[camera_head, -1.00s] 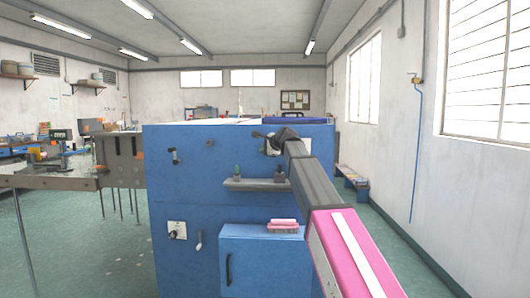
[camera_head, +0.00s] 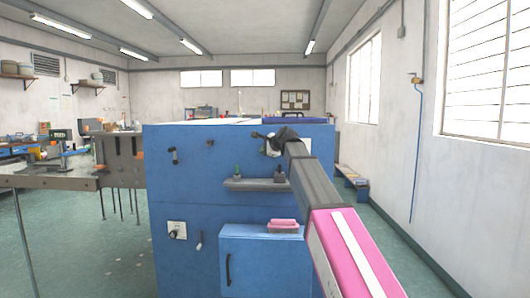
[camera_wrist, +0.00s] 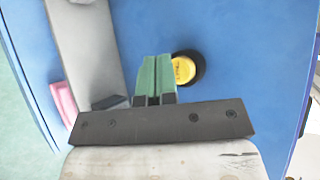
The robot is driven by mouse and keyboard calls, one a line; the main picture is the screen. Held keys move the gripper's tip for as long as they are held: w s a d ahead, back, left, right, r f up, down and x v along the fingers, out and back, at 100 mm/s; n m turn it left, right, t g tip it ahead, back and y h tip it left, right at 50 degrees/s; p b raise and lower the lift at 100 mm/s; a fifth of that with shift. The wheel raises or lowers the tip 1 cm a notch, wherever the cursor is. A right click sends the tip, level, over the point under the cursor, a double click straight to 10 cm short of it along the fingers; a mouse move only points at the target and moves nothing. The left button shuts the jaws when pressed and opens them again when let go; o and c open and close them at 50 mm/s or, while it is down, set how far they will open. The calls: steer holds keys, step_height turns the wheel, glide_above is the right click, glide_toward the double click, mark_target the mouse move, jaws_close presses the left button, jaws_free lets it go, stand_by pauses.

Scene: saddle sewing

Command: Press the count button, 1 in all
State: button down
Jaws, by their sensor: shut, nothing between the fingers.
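A round yellow button (camera_wrist: 183,70) in a black ring sits on the blue panel (camera_wrist: 230,60) in the wrist view. It has a small dark marking that I cannot read. My gripper (camera_wrist: 155,60) has its two green fingers shut together with nothing between them. The fingertips are just left of the button in the picture and overlap the ring's left edge. I cannot tell whether they touch it. In the head view my gripper (camera_head: 261,136) is at the upper right of the blue cabinet front (camera_head: 190,195), and the button is hidden there by my gripper and arm.
A grey shelf (camera_head: 250,185) with small bottles juts out below my gripper. A pink brush (camera_head: 283,226) lies on a lower blue box (camera_head: 262,262) with a handle. A metal table (camera_head: 50,183) stands at left. Open floor lies left of the cabinet.

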steer(key=s, duration=0.5)
steer(key=shift+a, duration=0.1)
stand_by(0.5)
stand_by(0.4)
steer(key=s+d+f+n+g+h, duration=0.2)
steer(key=s+d+f, duration=0.15)
steer(key=f, duration=0.85)
steer(key=s+d+f+n+g+h, duration=0.1)
steer(key=s+d+f+n, duration=0.3)
steer(key=f, duration=0.7)
steer(key=s+d+f+n+g+h, duration=0.15)
steer(key=d+f, duration=0.35)
steer(key=f, duration=0.7)
steer(key=s+d+f+n+g+h, duration=0.1)
steer(key=s+d+f, duration=0.4)
steer(key=s+f, duration=0.6)
steer(key=s+d+f+n+g+h, duration=0.2)
steer(key=s+d+f+n+g, duration=0.2)
steer(key=s+f, duration=0.7)
steer(key=shift+s+d+f+n+g, duration=0.15)
steer(key=shift+s+d+n+g, duration=0.25)
steer(key=shift+d+n, duration=0.6)
